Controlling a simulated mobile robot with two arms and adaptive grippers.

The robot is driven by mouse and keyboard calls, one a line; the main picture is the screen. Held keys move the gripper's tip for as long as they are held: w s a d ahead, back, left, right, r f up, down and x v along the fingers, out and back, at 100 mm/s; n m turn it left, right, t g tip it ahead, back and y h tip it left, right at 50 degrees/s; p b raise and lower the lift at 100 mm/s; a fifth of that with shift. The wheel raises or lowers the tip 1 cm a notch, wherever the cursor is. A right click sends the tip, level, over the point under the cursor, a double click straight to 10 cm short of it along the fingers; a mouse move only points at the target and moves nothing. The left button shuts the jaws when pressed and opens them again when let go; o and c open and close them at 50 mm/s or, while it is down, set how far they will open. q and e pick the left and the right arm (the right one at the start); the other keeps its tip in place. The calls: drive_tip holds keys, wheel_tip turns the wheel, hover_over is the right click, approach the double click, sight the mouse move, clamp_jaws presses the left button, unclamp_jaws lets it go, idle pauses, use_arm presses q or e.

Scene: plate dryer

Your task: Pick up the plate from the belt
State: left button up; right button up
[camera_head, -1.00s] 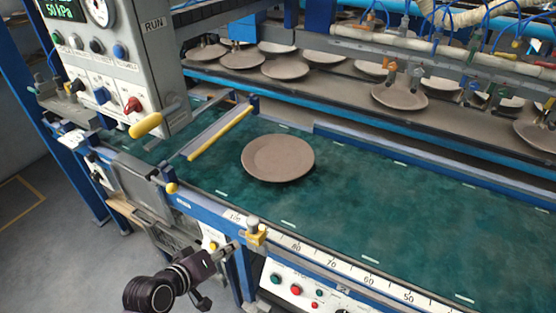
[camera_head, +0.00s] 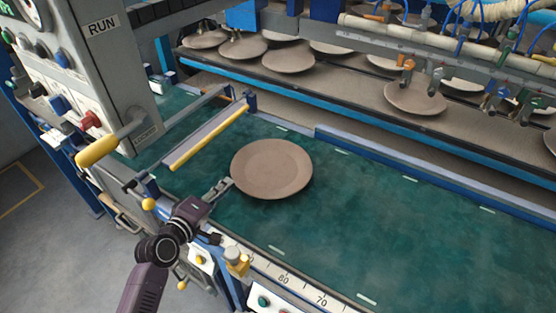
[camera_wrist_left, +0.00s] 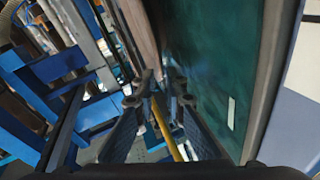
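The plate (camera_head: 272,168) is round, brown and flat, and lies on the green belt (camera_head: 340,215) near its left part. My left gripper (camera_head: 226,185) reaches over the belt's near edge, with its fingertips right at the plate's left rim. The plate (camera_wrist_left: 142,38) shows there nearly edge-on, as a brown strip just beyond the tips. I cannot tell whether a finger touches it. My right gripper is in neither view.
A yellow-edged bar (camera_head: 208,138) crosses the belt left of the plate. A grey control box (camera_head: 95,60) with a yellow handle (camera_head: 97,151) stands at the left. Behind is a rack with several plates (camera_head: 415,98). The belt to the right is clear.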

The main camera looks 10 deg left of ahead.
sight(237, 174)
use_arm(q)
drive_tip(key=shift+w+d+f, duration=0.15)
drive_tip(key=shift+w, duration=0.7)
drive_tip(key=shift+x, duration=0.75)
drive_tip(key=x, duration=0.3)
drive_tip(key=shift+w+d+f+p, duration=0.15)
drive_tip(key=shift+w+f+p, duration=0.05)
drive_tip(key=shift+p, duration=0.15)
drive_tip(key=shift+w+f, duration=0.1)
drive_tip(key=shift+w, duration=0.2)
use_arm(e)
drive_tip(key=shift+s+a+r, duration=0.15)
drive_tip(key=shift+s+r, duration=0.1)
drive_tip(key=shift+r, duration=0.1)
use_arm(q)
clamp_jaws()
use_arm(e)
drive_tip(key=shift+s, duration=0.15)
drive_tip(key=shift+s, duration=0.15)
